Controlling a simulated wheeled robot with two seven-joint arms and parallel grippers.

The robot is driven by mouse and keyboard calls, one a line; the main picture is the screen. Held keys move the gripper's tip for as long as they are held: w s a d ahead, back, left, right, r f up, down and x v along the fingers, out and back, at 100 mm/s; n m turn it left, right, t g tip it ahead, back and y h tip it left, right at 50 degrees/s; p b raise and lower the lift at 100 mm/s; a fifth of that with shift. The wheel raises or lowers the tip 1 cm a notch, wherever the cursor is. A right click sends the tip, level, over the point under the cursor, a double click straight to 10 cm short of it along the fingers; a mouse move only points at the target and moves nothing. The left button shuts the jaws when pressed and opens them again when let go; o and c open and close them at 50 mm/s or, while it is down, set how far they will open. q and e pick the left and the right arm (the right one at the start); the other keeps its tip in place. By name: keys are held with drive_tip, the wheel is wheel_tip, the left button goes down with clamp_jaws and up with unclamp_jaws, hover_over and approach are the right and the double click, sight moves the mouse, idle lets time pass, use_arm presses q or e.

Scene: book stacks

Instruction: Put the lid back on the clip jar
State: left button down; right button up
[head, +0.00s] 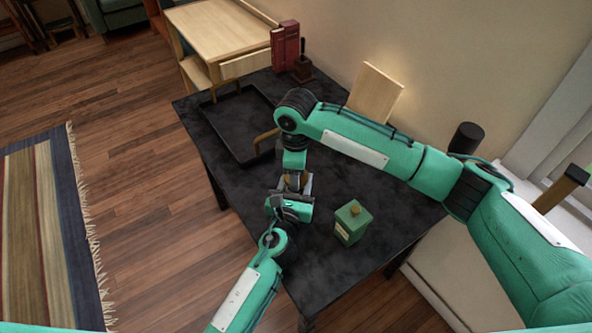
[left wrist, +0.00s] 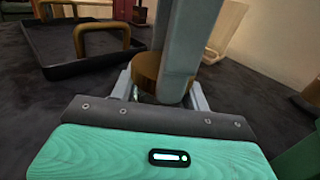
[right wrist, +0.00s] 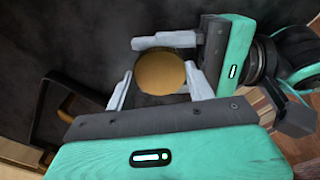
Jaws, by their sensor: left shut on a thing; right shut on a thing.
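The lid is a round, gold-brown disc (right wrist: 160,72), seen from above in the right wrist view. My right gripper (head: 296,181) is shut on it, one finger on each side. In the left wrist view the lid (left wrist: 147,70) sits directly above the clip jar (left wrist: 143,97), of which only a small glassy part shows. My left gripper (head: 284,203) is shut on the jar, low down, with its fingers on either side. The two grippers meet over the dark table. Lid and jar are in line, but I cannot tell whether the lid is fully seated.
A green tin with a knob (head: 350,228) stands right of the grippers. A black tray (head: 222,128) with wooden handles lies at the back left. Red books (head: 284,48), a dark stamp-like object (head: 302,68), a wooden board (head: 374,92) and a black cylinder (head: 466,138) stand along the back.

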idle(0.5)
drive_tip(key=o, duration=1.1)
drive_tip(key=shift+r, duration=2.3)
drive_tip(key=shift+c, duration=0.6)
drive_tip(key=r+n, duration=0.1)
drive_tip(key=n, duration=0.1)
drive_tip(key=r+n, duration=0.1)
drive_tip(key=n, duration=0.1)
drive_tip(key=shift+w+a, duration=0.1)
drive_tip(key=n, duration=0.1)
drive_tip(key=r+n, duration=0.1)
drive_tip(key=n, duration=0.2)
drive_tip(key=shift+r, duration=0.25)
drive_tip(key=shift+f, duration=0.1)
